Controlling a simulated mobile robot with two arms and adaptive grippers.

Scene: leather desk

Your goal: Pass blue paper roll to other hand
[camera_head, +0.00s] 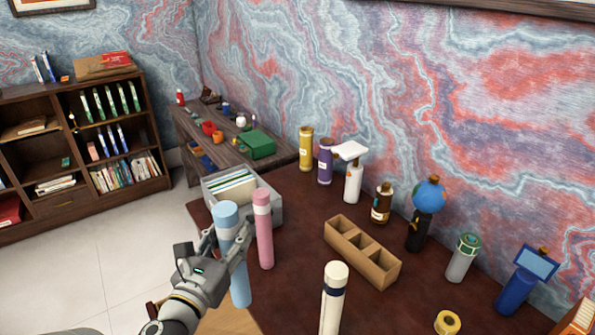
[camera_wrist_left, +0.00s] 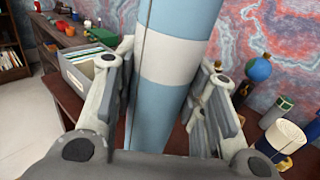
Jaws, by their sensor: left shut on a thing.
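The blue paper roll (camera_head: 240,289) is a tall light-blue cylinder with a pale band, upright near the left front of the desk. My left gripper (camera_head: 230,240) is shut on it around its middle. In the left wrist view the blue roll (camera_wrist_left: 168,65) runs up between the two fingers of my left gripper (camera_wrist_left: 165,95), which press on it from both sides. Whether its base touches the desk I cannot tell. My right gripper is in neither view.
A pink roll (camera_head: 264,240) stands close to the blue one, at its right. A cream roll (camera_head: 333,300) stands at the front. A wooden divided box (camera_head: 338,243), a grey file box (camera_head: 274,214) and several bottles along the wall side surround a bare middle of dark desk (camera_head: 300,258).

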